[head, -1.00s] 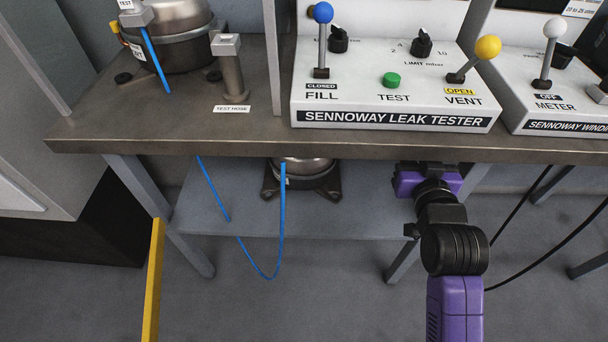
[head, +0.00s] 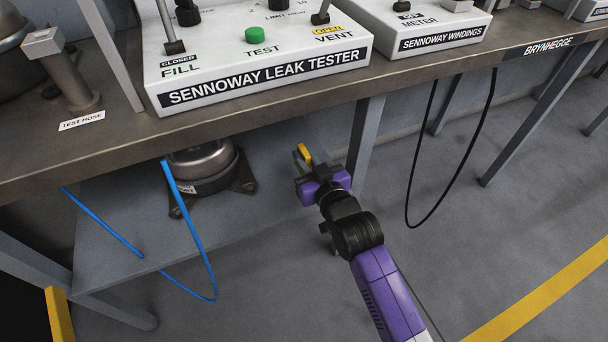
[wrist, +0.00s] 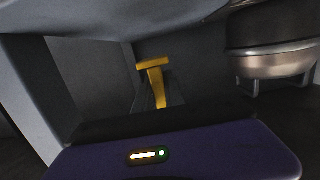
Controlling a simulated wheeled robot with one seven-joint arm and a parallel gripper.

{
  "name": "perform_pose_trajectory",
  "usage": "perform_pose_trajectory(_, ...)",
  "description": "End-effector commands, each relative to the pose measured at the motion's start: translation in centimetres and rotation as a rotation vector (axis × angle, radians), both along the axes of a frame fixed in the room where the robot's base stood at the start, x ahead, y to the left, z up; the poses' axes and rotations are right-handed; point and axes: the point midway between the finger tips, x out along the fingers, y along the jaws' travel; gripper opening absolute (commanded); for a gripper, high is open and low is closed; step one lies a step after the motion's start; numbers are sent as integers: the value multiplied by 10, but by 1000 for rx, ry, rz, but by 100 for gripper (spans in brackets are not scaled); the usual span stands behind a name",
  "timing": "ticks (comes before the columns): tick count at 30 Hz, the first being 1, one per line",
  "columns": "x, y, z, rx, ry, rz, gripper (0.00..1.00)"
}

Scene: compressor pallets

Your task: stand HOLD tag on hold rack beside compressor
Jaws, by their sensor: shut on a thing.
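My gripper (head: 306,166) is under the bench top, above or at the right end of the lower grey shelf (head: 112,258). It is shut on a small yellow tag (head: 304,153), which I take to be the HOLD tag. The wrist view shows the tag (wrist: 154,66) as a yellow T shape ahead of the purple gripper body; no lettering is readable. A compressor (head: 205,162) stands on the lower shelf, left of my gripper and apart from it. In the wrist view the compressor (wrist: 275,65) is at right. Whether the tag touches the shelf cannot be told.
The bench top's front edge (head: 230,134) overhangs the shelf, and a bench leg (head: 366,140) stands just right of my gripper. A blue hose (head: 190,230) loops before the shelf. A black cable (head: 412,190) hangs at right. The leak tester (head: 265,75) stands above.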

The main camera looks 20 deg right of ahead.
Motion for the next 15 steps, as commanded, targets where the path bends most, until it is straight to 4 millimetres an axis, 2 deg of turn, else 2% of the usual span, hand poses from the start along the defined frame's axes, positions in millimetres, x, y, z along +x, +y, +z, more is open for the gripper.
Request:
perform_pose_trajectory(5, 0, 0, -10, 0, -2, 0, 0)
perform_pose_trajectory(12, 0, 0, -45, 0, 1, 0, 0)
perform_pose_trajectory(15, 0, 0, -48, 0, -2, 0, 0)
